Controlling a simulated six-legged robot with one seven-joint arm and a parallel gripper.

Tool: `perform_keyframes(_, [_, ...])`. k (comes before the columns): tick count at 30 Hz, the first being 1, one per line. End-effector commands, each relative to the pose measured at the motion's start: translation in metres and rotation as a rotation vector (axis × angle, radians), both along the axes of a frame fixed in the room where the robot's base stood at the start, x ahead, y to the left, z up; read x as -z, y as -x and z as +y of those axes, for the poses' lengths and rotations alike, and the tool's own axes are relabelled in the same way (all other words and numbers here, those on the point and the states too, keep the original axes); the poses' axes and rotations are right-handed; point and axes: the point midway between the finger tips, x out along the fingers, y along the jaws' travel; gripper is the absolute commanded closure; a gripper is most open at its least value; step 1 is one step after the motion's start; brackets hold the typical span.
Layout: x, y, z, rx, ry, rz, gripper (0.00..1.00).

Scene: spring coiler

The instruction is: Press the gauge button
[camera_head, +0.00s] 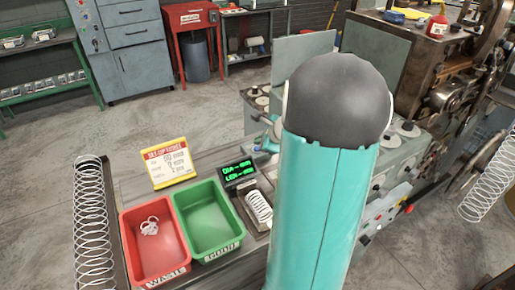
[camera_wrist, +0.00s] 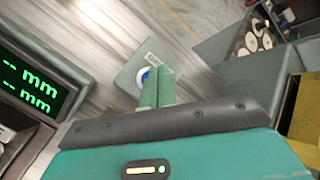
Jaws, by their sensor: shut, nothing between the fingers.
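In the wrist view, the gauge button (camera_wrist: 147,75) is a small blue and white round on a grey-green box (camera_wrist: 128,80) with a barcode label. My gripper (camera_wrist: 158,72) is shut and empty. Its fingertips overlap the button's right side in this view and hide part of it; I cannot tell whether they touch it. The gauge display (camera_wrist: 35,85) is at the left with green "-- mm" lines. In the head view, the display (camera_head: 238,171) shows dashes beside its DIA and LEN lines. My teal arm covers much of the bench there.
A red bin (camera_head: 132,235) holding a small white coil and an empty green bin (camera_head: 232,215) stand left of the display. A spring (camera_head: 259,208) lies in a holder below it. A yellow-edged sign (camera_head: 168,162) stands behind the bins. Machinery (camera_head: 400,165) stands to the right.

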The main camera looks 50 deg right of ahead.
Motion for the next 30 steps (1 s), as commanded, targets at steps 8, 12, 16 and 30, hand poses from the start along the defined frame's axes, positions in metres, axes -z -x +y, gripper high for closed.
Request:
perform_keyframes(8, [0.0, 0.0, 0.0, 0.0, 0.0, 0.0, 1.0])
perform_keyframes(12, [0.0026, 0.0, 0.0001, -0.001, -0.001, 0.001, 1.0])
perform_keyframes(16, [0.007, -0.0001, 0.0001, 0.0, -0.001, 0.001, 1.0])
perform_keyframes(30, [0.0092, 0.0, 0.0001, 0.0, 0.0, 0.0, 1.0])
